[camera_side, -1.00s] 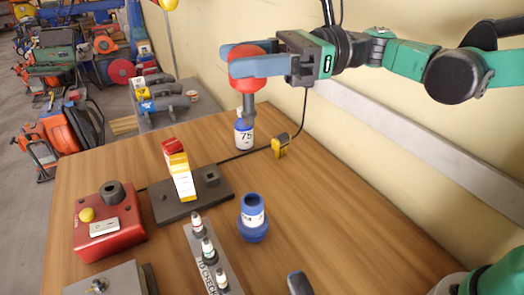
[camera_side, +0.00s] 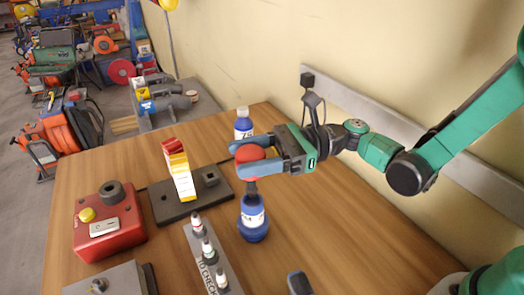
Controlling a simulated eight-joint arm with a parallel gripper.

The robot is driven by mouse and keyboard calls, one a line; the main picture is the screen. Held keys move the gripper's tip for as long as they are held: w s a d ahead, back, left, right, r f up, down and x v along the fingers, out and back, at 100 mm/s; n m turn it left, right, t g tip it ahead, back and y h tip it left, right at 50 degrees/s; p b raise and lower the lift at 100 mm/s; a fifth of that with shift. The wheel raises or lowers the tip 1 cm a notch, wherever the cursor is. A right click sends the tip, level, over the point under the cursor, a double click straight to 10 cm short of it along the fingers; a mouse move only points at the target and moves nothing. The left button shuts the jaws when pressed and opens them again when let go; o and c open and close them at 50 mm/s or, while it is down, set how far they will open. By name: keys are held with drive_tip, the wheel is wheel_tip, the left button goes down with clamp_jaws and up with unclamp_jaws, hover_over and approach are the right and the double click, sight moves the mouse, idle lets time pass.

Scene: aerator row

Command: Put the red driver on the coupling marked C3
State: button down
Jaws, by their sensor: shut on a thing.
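The red driver (camera_side: 250,154) has a round red head and a grey shaft pointing down. My gripper (camera_side: 245,158) is shut on its head. Below it a blue coupling (camera_side: 253,220) with a white label stands upright on the table; the label's mark is too small to read surely. The driver's shaft overlaps the coupling's open top in the picture. I cannot tell whether it is inside, touching or just above. A second blue piece (camera_side: 243,122) with a white label reading something like "75" stands farther back, partly behind my gripper.
A dark base plate (camera_side: 218,192) with a yellow-and-red box (camera_side: 179,172) stands left of the coupling. A rack (camera_side: 208,256) of small vials is at the front. A red box (camera_side: 107,225) with a yellow button is at the left.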

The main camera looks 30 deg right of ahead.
drive_tip(key=shift+f, duration=0.25)
drive_tip(key=shift+f, duration=0.1)
drive_tip(key=shift+c, duration=1.1)
unclamp_jaws()
